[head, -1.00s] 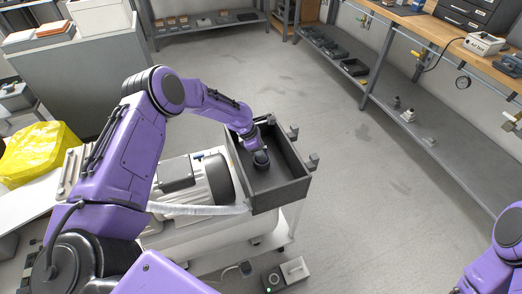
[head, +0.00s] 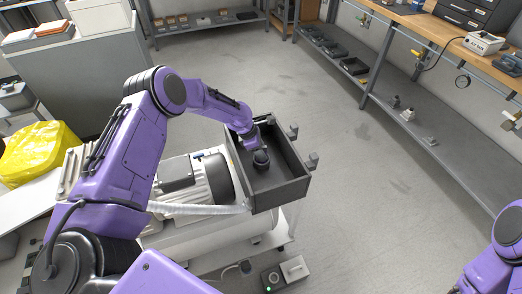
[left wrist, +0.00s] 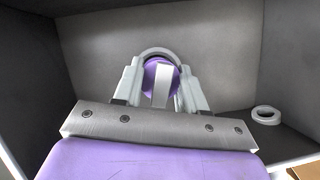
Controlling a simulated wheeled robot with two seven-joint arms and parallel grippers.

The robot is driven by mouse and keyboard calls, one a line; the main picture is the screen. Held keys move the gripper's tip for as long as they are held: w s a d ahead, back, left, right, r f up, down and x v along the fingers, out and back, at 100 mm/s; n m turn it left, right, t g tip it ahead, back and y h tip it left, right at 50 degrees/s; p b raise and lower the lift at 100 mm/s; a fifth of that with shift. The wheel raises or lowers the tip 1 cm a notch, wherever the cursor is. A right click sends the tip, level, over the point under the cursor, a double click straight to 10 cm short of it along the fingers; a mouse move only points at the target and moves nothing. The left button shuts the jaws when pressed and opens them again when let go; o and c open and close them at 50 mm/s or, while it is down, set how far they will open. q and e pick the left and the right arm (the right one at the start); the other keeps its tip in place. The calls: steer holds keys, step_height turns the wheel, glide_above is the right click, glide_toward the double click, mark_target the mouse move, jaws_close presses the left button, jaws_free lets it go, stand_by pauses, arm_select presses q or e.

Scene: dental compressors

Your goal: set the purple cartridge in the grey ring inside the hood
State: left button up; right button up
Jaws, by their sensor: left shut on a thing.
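The hood (head: 290,187) is a dark grey open box at the middle of the head view. My left gripper (head: 261,160) reaches down into it. In the left wrist view my left gripper (left wrist: 161,92) is shut on the purple cartridge (left wrist: 150,76), whose round purple face shows between the light grey fingers. A pale bar of the gripper crosses part of it. I cannot make out the ring in the head view. My right gripper is out of view; only part of its arm shows at lower right.
The hood's dark walls (left wrist: 30,65) stand close around the left gripper. A compressor with a ribbed motor (head: 205,180) stands just left of the hood. A small grey box (head: 293,268) is on the floor below. The floor (head: 370,220) right of the hood is clear.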

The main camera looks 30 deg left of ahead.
arm_select(q)
steer(key=shift+f+b, duration=0.4)
steer(key=shift+f, duration=0.15)
steer(key=o, duration=0.8)
steer(key=shift+r, duration=0.1)
steer(key=p+v, duration=1)
steer(key=v, duration=0.1)
steer(key=shift+s+p, duration=0.1)
steer(key=shift+p, duration=0.2)
